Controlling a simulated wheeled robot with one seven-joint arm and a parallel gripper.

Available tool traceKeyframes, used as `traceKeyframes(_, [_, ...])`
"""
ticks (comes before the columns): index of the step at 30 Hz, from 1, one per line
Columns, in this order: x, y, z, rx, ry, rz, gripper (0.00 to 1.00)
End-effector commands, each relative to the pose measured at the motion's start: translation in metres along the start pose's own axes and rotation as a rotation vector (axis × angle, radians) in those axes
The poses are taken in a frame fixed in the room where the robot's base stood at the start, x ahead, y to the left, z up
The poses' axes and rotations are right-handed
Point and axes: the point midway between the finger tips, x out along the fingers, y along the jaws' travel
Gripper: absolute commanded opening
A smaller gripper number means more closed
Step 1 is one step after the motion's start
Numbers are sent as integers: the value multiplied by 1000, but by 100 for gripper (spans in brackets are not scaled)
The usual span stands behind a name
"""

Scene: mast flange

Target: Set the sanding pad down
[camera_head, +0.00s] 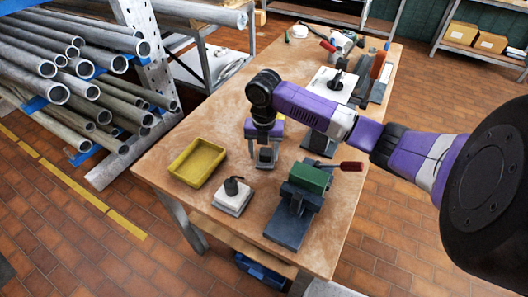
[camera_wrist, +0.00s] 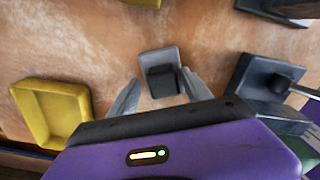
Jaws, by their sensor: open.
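The sanding pad, a small grey block with a dark grip on top, appears to lie flat on the wooden workbench (camera_head: 190,130). In the head view the pad (camera_head: 266,163) is directly below my gripper (camera_head: 264,149). In the wrist view the pad (camera_wrist: 147,57) shows just beyond and between the fingertips of my gripper (camera_wrist: 160,78). My fingers are apart, one on each side of the pad's dark grip, with visible gaps. My gripper partly hides the pad in the head view.
A yellow tray (camera_head: 197,163) stands left of the pad. A white block with a black knob (camera_head: 232,196) is near the front. A green-and-dark clamp (camera_head: 298,205) with a red handle is at right. A white plate (camera_head: 330,84) and tools lie farther back.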

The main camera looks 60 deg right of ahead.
Motion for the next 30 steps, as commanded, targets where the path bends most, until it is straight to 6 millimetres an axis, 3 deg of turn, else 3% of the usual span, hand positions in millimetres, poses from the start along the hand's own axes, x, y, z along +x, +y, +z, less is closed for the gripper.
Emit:
traceKeyframes(7, [-20, 0, 1, -2, -3, 1, 58])
traceKeyframes(21, [-108, 0, 1, 0, -2, 1, 58])
traceKeyframes(30, [-123, 2, -1, -1, 1, 4, 58])
